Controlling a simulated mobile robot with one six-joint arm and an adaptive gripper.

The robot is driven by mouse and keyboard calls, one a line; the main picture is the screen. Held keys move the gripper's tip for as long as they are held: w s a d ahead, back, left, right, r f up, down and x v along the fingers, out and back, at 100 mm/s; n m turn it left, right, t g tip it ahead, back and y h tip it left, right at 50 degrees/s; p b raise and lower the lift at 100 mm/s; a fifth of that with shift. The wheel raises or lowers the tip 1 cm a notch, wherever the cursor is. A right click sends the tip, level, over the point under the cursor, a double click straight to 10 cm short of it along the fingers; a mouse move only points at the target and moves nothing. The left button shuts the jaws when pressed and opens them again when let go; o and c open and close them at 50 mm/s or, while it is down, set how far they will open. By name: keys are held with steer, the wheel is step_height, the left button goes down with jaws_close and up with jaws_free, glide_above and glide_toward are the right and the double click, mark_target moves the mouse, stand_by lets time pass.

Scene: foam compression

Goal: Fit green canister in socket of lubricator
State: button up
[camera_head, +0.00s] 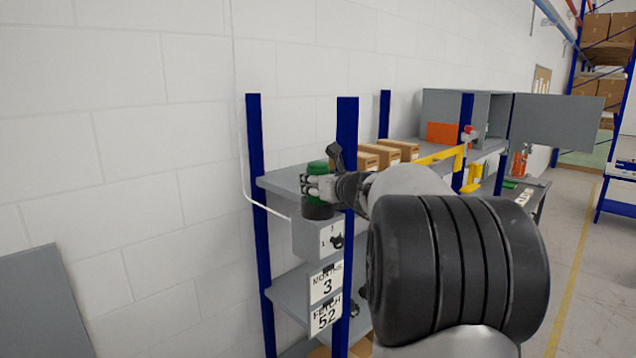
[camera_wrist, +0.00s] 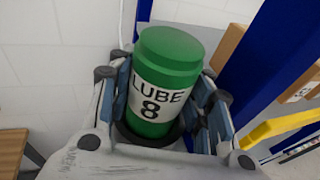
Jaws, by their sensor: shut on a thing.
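The green canister (camera_wrist: 166,70) has a white label reading "LUBE 8". In the wrist view it stands upright between the fingers of my gripper (camera_wrist: 168,105), which is shut on it. In the head view the canister (camera_head: 317,168) shows above my gripper (camera_head: 318,187). The lubricator (camera_head: 318,238) is a grey box with a black dial, fixed at the shelf's front corner. Its dark round socket (camera_head: 318,211) lies directly under the canister and also shows as a dark ring in the wrist view (camera_wrist: 146,139). My fingers hide how deep the canister sits in it.
Blue shelf posts (camera_head: 347,150) stand close to my gripper on the right. Cardboard boxes (camera_head: 385,154) and a yellow bracket (camera_head: 440,157) are on the shelf behind. Signs reading "MONTHS 3" and "FETCH 52" (camera_head: 326,300) hang below the lubricator. A white wall is at left.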

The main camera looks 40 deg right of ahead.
steer(key=shift+f+b, duration=0.5)
steer(key=o, duration=1.3)
steer(key=v, duration=1.2)
steer(key=shift+a+r, duration=0.1)
steer(key=shift+a, duration=0.05)
